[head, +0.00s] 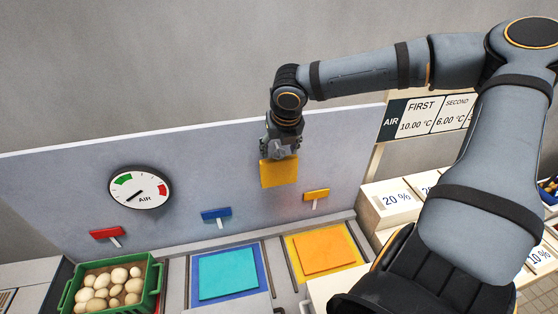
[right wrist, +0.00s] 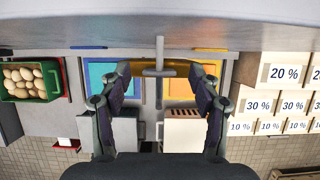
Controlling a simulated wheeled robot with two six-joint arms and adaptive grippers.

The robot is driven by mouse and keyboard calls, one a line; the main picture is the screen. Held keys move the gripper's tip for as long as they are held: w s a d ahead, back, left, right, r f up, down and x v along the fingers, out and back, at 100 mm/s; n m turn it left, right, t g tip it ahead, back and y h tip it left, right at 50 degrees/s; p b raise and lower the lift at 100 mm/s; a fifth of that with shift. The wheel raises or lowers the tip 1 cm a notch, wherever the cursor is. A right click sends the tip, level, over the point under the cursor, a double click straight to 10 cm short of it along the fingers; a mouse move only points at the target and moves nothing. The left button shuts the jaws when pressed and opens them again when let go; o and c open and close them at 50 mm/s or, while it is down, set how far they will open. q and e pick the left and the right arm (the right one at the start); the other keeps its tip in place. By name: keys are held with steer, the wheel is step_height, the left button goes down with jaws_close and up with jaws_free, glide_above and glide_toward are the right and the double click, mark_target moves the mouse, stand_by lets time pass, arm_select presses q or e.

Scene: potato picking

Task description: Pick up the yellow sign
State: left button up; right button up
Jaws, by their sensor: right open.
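A square yellow sign (head: 279,174) shows in the head view in front of the pale wall panel, directly below my right gripper (head: 281,149). The fingertips overlap its top edge in the picture; I cannot tell whether they touch it. In the right wrist view my right gripper (right wrist: 160,88) is open, its two fingers well apart. A yellow strip (right wrist: 185,68), likely the sign's edge, lies between and beyond the fingers, with a grey T-shaped bar (right wrist: 158,72) in front of it. The gap between the fingers looks otherwise empty. My left gripper is not in view.
The wall panel (head: 60,180) carries an air gauge (head: 139,188) and small red (head: 105,233), blue (head: 216,213) and yellow-orange (head: 317,193) plates. Below stand a green potato crate (head: 153,281), a cyan pad (head: 228,273) and an orange pad (head: 323,250). Labelled boxes (head: 385,217) stand right.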

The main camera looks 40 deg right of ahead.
steer(key=shift+s+a, duration=0.1)
jaws_close()
steer(key=shift+r, duration=0.15)
stand_by(0.3)
